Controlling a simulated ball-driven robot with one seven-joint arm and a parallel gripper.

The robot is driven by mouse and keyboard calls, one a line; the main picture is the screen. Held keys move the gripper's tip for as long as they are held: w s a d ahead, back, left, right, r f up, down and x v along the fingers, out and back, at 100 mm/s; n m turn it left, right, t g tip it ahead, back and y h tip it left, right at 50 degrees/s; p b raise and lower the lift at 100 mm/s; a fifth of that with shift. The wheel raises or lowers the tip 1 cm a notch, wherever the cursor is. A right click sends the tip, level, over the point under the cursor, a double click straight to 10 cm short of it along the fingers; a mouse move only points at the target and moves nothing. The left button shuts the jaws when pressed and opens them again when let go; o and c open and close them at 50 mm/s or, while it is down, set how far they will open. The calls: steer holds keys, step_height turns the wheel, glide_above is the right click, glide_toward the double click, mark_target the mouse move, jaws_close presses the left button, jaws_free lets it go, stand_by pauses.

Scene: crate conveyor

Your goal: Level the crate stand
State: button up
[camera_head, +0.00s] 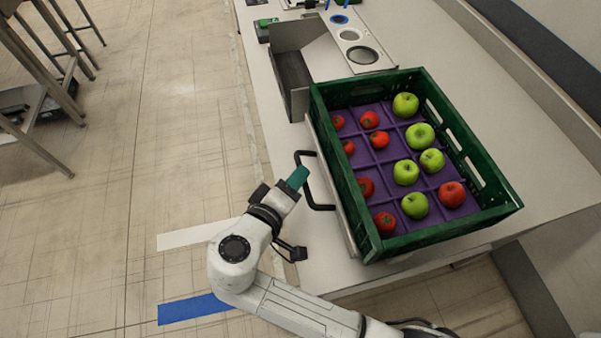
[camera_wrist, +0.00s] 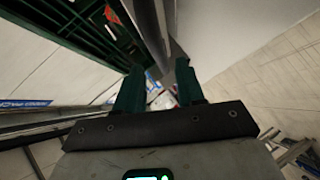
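A dark green crate (camera_head: 445,238) sits on a crate stand, whose pale side plate (camera_head: 331,190) shows along the crate's left side. A black bar handle (camera_head: 318,207) sticks out from that side. Whether the stand is tilted is hard to tell. My gripper (camera_head: 297,178) has teal fingers and is just left of the handle, seemingly apart from it. In the wrist view my gripper (camera_wrist: 158,82) has its fingers apart with nothing held between them. The crate's green wall (camera_wrist: 55,25) shows there at top left. I cannot make out the handle in the wrist view.
The crate holds a purple divided tray (camera_head: 462,211) with green apples (camera_head: 420,136), tomatoes (camera_head: 379,139) and a red apple (camera_head: 452,194). A pale counter (camera_head: 275,110) runs under it. A panel with round openings (camera_head: 350,45) lies behind. Floor at left is open; metal-legged furniture (camera_head: 35,65) stands far left.

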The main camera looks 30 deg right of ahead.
steer(key=b+v, duration=0.1)
steer(key=v, duration=0.6)
stand_by(0.3)
